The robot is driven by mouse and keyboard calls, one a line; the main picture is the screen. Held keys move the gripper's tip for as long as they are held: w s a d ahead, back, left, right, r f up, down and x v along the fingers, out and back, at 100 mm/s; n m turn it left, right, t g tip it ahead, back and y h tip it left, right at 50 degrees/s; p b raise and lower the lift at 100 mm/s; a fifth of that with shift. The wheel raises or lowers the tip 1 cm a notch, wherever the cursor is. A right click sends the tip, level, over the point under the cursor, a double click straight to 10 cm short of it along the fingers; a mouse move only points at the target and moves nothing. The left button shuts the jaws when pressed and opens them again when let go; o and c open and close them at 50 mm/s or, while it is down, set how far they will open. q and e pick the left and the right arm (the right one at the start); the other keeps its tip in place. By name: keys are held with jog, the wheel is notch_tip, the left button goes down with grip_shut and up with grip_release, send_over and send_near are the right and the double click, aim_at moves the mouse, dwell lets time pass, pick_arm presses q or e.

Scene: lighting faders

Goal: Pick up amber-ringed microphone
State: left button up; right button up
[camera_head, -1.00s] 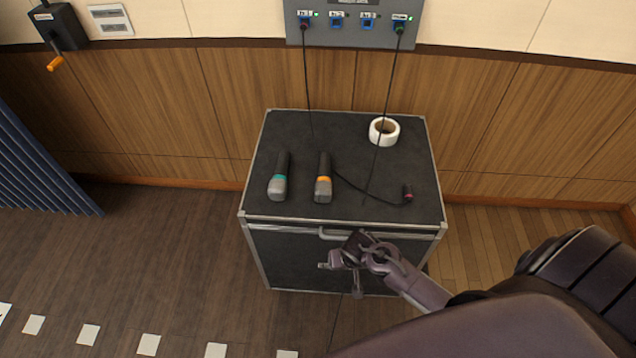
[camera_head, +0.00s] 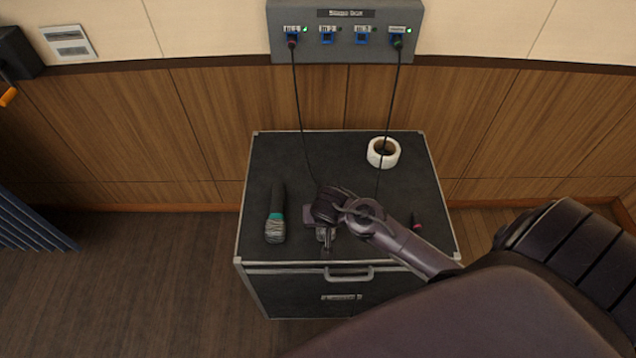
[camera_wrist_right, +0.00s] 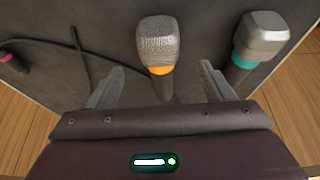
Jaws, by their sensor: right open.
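The amber-ringed microphone (camera_wrist_right: 159,50) lies on the black case top, with a silver mesh head and an orange ring. In the right wrist view it lies between the fingers of my right gripper (camera_wrist_right: 157,88), which is open, with a finger to each side. In the head view my right gripper (camera_head: 325,235) is over the microphone and hides most of it. The teal-ringed microphone (camera_head: 276,215) lies to the left in the head view, and at the right in the right wrist view (camera_wrist_right: 258,40), outside the fingers. My left gripper is not in view.
The black case (camera_head: 315,150) has metal edges and a front handle. A white tape roll (camera_head: 383,152) sits at its back right. A cable with a pink-ringed end (camera_head: 417,226) lies to the right. Cables hang from the stage box (camera_head: 345,30) on the wall.

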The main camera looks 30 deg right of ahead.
jog(key=x, duration=0.3)
jog(key=shift+d+f+p, duration=0.2)
jog(key=shift+p, duration=0.15)
jog(key=shift+x, duration=1.25)
jog(key=shift+w+f, duration=0.2)
jog(key=shift+f, duration=0.1)
jog(key=c, duration=0.7)
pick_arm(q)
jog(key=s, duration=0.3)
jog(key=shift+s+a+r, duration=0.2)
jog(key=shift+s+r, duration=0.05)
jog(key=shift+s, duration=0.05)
pick_arm(e)
jog(key=shift+r, duration=0.1)
jog(key=c, duration=0.5)
